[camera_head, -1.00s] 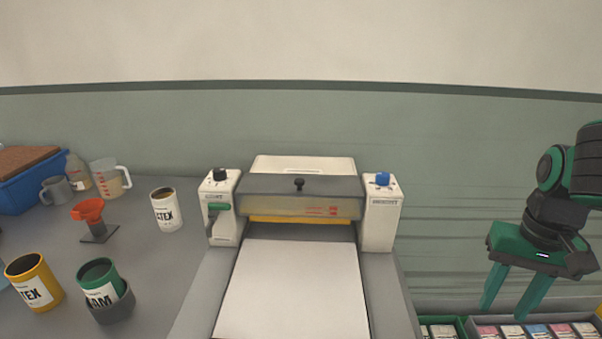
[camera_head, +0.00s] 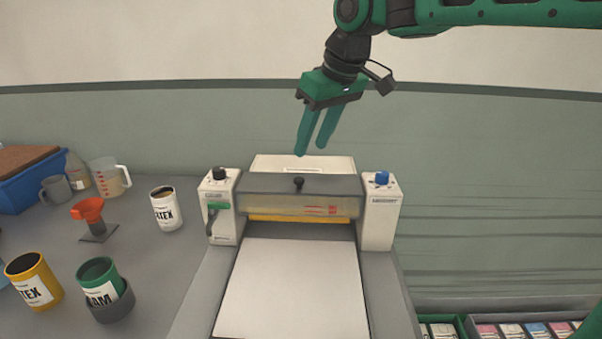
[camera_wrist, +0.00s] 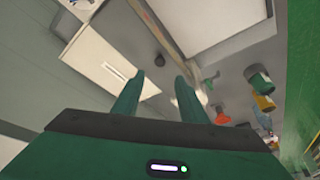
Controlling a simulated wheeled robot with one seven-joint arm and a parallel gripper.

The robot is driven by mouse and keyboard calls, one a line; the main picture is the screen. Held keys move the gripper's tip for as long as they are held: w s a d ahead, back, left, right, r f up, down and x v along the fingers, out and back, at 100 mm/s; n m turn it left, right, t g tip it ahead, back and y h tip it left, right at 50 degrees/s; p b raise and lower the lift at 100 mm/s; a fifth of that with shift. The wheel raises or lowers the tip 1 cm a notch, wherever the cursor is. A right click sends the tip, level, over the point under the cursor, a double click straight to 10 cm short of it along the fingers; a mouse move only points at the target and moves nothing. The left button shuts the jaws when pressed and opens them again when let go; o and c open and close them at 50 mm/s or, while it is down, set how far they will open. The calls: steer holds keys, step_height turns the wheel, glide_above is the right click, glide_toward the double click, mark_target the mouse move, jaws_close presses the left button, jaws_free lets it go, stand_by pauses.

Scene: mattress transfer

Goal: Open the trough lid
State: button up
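The trough lid (camera_head: 270,184) is a dark grey cover across the top of the white machine, between its two side posts. It is shut. A black knob (camera_head: 298,184) stands on it near the middle. My gripper (camera_head: 311,153) is open and empty. In the head view it appears above the knob and a little to its right, with its fingers pointing down. In the wrist view the knob (camera_wrist: 159,60) shows beyond and between my two fingertips (camera_wrist: 159,76), apart from them.
The left post has a green lever (camera_head: 217,207) and black dial; the right post has a blue knob (camera_head: 382,178). A white sheet (camera_head: 295,290) lies in front. Boxes of packets (camera_head: 510,331) sit lower right.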

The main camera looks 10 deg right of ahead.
mark_target(299, 178)
steer(key=x, duration=0.9)
steer(key=shift+w+f, duration=0.1)
steer(key=shift+f, duration=0.3)
jaws_close()
